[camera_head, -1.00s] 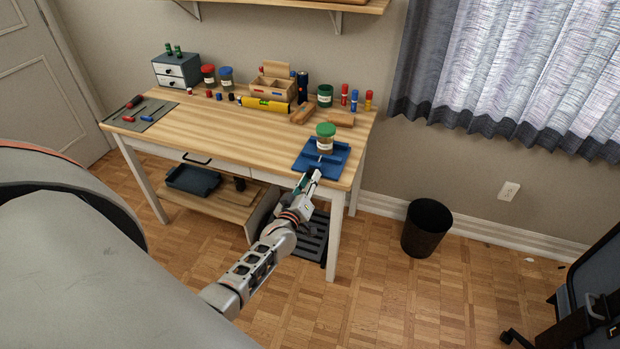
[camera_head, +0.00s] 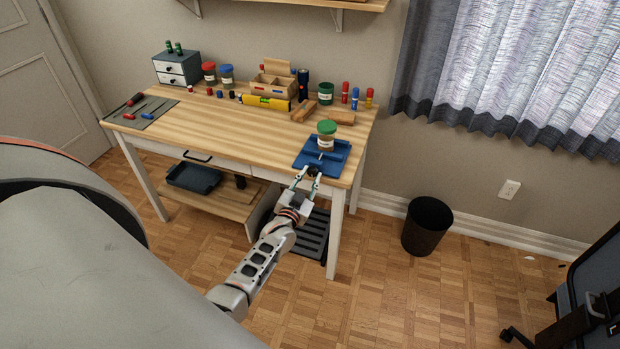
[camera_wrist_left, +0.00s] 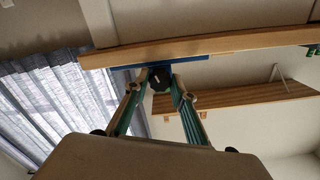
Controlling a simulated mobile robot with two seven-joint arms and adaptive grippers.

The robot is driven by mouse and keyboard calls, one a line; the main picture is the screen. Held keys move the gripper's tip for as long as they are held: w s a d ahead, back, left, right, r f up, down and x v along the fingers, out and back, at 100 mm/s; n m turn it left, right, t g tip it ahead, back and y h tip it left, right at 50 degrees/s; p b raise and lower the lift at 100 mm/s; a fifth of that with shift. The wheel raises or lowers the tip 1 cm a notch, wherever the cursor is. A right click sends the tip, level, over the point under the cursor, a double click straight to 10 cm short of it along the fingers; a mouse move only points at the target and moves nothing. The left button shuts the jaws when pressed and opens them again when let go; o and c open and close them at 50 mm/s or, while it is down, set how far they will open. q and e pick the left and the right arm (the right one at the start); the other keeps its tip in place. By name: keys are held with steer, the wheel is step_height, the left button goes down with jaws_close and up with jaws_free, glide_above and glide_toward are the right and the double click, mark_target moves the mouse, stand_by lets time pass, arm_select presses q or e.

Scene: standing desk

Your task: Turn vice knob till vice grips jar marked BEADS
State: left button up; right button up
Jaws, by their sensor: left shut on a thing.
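A jar with a green lid (camera_head: 327,134) stands upright in the blue vice (camera_head: 312,158) at the front right of the desk. Its label is too small to read, and I cannot tell whether the vice jaws touch it. My left gripper (camera_head: 308,172) is at the desk's front edge, just in front of the vice. In the left wrist view, its two fingers are on either side of the dark vice knob (camera_wrist_left: 160,80), shut on it. The blue underside of the vice (camera_wrist_left: 192,62) shows beyond the knob. My right gripper is not in view.
The wooden desk (camera_head: 230,130) holds a yellow level (camera_head: 265,102), a wooden box, wood blocks, more jars and a drawer unit (camera_head: 177,68) towards the back. A mat with tools lies at left. A black bin (camera_head: 428,226) stands on the floor at right.

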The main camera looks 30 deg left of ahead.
arm_select(q)
steer(key=m+b, duration=0.1)
steer(key=m, duration=0.4)
steer(key=shift+m, duration=0.3)
stand_by(0.4)
steer(key=o, duration=1.1)
steer(key=shift+s, duration=0.1)
steer(key=v, duration=1.2)
